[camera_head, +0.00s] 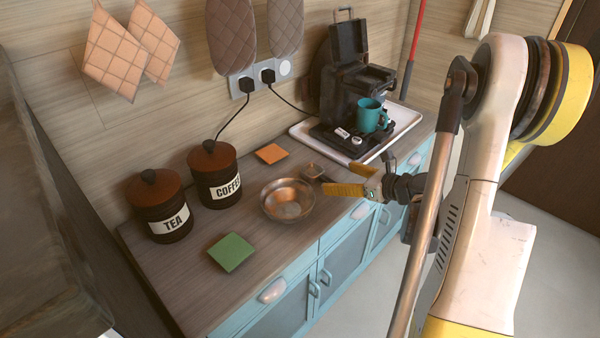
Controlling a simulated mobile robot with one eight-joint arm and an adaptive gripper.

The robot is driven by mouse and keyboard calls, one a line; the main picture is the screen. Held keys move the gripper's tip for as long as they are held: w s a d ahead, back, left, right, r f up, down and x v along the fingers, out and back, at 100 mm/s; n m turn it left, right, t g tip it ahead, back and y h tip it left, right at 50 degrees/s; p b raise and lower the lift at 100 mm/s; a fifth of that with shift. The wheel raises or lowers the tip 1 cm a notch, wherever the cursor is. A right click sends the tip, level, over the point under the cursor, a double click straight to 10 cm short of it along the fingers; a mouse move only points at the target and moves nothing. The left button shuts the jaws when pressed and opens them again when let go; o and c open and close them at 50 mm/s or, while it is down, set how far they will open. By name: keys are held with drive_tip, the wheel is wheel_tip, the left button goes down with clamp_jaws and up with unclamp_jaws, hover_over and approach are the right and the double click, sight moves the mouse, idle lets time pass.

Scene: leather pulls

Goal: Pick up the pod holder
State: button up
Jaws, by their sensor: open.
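What looks like the pod holder (312,171), a small brownish metal piece with a short dark handle pointing right, lies on the wooden counter just behind and right of the copper bowl. My gripper (338,177) reaches in from the right with its yellow fingers open, one nearer the front edge and one farther back. The fingertips are close to the handle end of the pod holder. I cannot tell whether they touch it or whether the handle is between them. Nothing is seen gripped.
The copper bowl (288,200) stands close to the fingers' left. A white tray (405,118) holds the black coffee machine (345,90) with a teal mug (370,115). TEA (160,205) and COFFEE (214,175) canisters, a green square (231,252) and an orange square (271,153) are farther left.

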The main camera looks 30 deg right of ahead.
sight(316, 173)
drive_tip(key=x, duration=0.2)
drive_tip(key=b+x, duration=0.1)
drive_tip(key=x, duration=0.1)
drive_tip(key=shift+d+f, duration=0.2)
drive_tip(key=shift+f, duration=0.05)
drive_tip(key=b+x, duration=0.3)
drive_tip(key=x, duration=0.3)
drive_tip(key=shift+w+f, duration=0.1)
drive_tip(key=shift+w, duration=0.1)
drive_tip(key=c, duration=1.3)
